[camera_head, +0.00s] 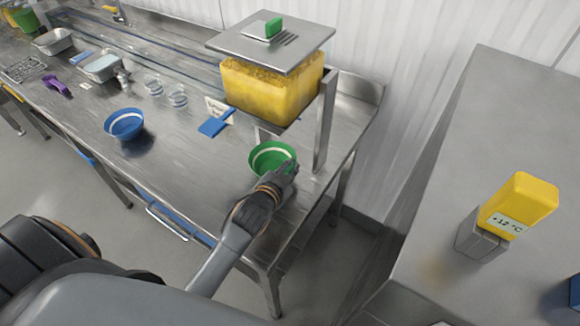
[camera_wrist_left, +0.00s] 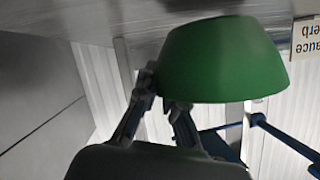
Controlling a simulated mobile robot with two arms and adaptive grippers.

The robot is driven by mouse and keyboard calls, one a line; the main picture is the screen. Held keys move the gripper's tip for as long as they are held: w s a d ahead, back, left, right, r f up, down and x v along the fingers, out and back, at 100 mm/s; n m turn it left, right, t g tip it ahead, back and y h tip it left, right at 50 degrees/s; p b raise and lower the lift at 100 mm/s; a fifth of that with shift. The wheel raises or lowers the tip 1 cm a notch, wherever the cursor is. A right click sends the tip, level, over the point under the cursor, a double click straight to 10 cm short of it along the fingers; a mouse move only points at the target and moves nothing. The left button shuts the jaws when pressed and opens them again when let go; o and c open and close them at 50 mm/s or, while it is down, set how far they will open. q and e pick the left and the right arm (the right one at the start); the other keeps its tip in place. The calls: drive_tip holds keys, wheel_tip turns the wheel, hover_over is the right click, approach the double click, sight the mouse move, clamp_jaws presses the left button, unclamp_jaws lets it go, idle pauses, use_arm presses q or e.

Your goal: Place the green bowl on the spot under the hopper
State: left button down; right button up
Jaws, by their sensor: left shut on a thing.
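The green bowl (camera_head: 257,163) is upright near the steel table's surface, just below the hopper in the head view. My left gripper (camera_head: 280,178) is shut on the near right side of its wall. In the left wrist view the bowl (camera_wrist_left: 225,60) is large and upside down in the picture, with the fingers (camera_wrist_left: 165,100) at its rim. I cannot tell whether its base touches the table. The hopper (camera_head: 270,88) holds yellow grain under a steel lid with a green handle. The spot under it is hidden. My right gripper is not in view.
A blue bowl (camera_head: 124,124) stands left on the table (camera_head: 185,150). A blue scoop-like tool (camera_head: 214,124) and a small sign lie beside the hopper. The hopper's steel post (camera_head: 325,125) stands close right of the green bowl. Clear cups and trays are farther left.

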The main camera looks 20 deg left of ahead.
use_arm(q)
drive_tip(key=shift+f, duration=0.4)
